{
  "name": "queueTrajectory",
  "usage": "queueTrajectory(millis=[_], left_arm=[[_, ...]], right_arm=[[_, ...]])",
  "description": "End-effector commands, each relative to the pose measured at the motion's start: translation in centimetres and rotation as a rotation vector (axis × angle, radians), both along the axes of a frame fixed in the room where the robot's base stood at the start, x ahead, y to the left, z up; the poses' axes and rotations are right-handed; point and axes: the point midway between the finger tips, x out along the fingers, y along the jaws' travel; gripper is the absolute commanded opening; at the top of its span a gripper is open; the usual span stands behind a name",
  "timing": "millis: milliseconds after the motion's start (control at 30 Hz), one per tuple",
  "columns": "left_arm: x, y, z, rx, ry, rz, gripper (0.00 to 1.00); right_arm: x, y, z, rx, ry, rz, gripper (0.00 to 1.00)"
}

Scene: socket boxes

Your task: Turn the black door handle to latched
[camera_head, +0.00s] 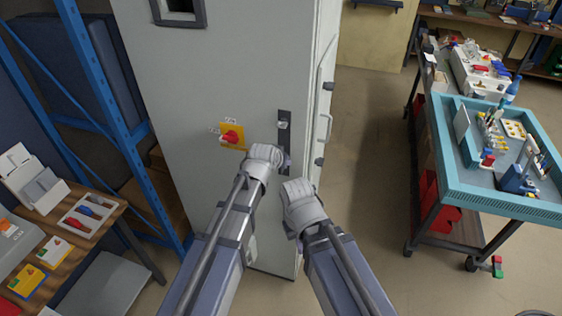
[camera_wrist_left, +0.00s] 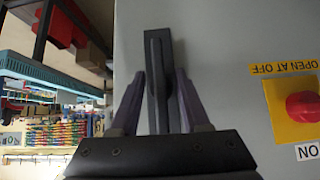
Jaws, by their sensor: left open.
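The black door handle (camera_head: 284,125) is a narrow dark plate with a lever on the grey cabinet door (camera_head: 215,75). It also shows in the left wrist view (camera_wrist_left: 158,50), with its lever in line with the plate. My left gripper (camera_head: 284,160) is in front of the lower part of the handle. In the left wrist view my left gripper (camera_wrist_left: 160,76) is open, with one finger on each side of the lever. I cannot tell whether the fingers touch it. My right gripper (camera_head: 303,202) is just below and right of the left, its fingers mostly hidden.
A red rotary switch on a yellow plate (camera_head: 231,136) is left of the handle. A blue-rimmed cart (camera_head: 475,189) stands at the right, with clear floor (camera_head: 365,190) between. A wooden bench (camera_head: 108,222) and blue rack (camera_head: 105,105) are at the left.

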Motion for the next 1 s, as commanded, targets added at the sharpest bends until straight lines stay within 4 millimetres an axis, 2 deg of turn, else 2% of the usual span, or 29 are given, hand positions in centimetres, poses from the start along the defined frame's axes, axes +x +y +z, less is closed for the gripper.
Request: queueTrajectory(millis=[267, 700, 1000], left_arm=[[-0.8, 0.3, 1.0, -0.001, -0.001, 0.001, 0.46], [-5.0, 1.5, 5.5, 0.000, 0.000, 0.000, 0.46], [-5.3, 1.6, 5.5, 0.000, 0.000, 0.000, 0.46]], right_arm=[[0.0, 0.0, 1.0, 0.000, 0.000, 0.000, 0.00], [0.0, 0.0, 5.5, 0.001, 0.000, -0.005, 0.00], [0.0, 0.0, 5.5, 0.001, 0.000, -0.006, 0.00]])
